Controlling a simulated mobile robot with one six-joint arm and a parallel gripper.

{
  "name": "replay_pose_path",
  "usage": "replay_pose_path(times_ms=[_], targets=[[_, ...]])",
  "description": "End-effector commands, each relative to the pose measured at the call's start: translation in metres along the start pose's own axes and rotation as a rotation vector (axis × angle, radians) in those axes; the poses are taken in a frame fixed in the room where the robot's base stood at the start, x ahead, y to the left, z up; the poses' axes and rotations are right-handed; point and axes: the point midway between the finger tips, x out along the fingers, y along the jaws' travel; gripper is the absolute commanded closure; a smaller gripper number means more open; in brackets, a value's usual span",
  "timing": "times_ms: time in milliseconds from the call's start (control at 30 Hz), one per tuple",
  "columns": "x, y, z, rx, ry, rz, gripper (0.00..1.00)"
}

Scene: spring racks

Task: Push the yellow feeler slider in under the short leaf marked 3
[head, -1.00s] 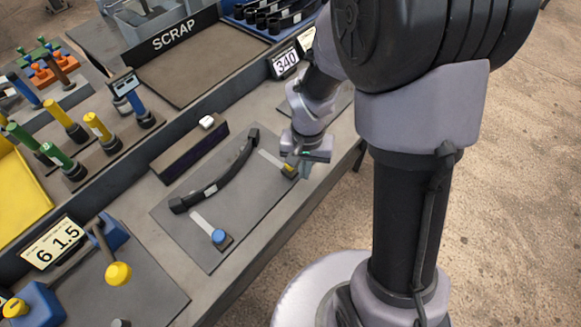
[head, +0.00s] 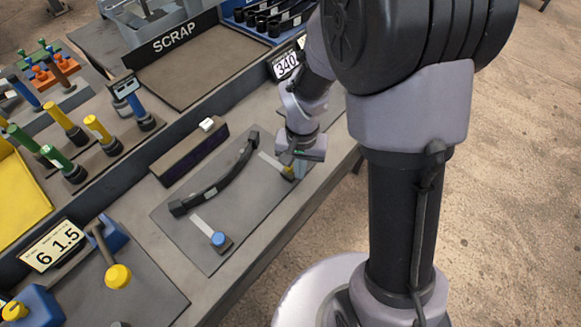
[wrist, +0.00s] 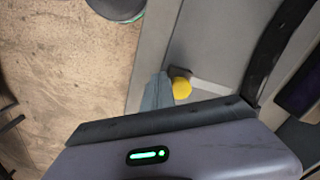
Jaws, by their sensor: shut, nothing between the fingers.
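The yellow feeler slider (head: 288,173) lies on the grey plate (head: 215,248) near its far right end. Its pale strip points left toward one end of the black curved leaf (head: 226,178). In the wrist view the yellow knob (wrist: 181,88) shows with its strip (wrist: 212,88) reaching close to the dark leaf (wrist: 268,52); I cannot tell whether the tip is under it. My gripper (wrist: 157,92) is shut and empty, its fingers low beside the knob on the side away from the leaf. Contact is unclear. The leaf's mark is unreadable.
A blue slider (head: 221,240) with a pale strip lies at the leaf's other end. A dark block (head: 188,156) with a white piece on top stands behind the leaf. The bench's front edge (head: 262,258) runs close past the plate, with floor beyond.

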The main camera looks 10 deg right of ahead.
Motion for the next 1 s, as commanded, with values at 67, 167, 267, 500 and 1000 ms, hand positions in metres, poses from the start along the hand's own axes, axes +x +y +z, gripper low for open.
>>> replay_pose_path(times_ms=[67,167,267,500,1000], targets=[[0.0,-0.002,-0.002,0.0,0.001,-0.001,1.0],[0.0,-0.005,-0.003,0.0,0.002,-0.001,1.0],[0.0,-0.008,-0.004,-0.001,0.001,-0.001,1.0],[0.0,-0.014,-0.008,-0.002,0.001,-0.001,1.0],[0.0,-0.027,-0.015,-0.001,0.001,0.0,1.0]])
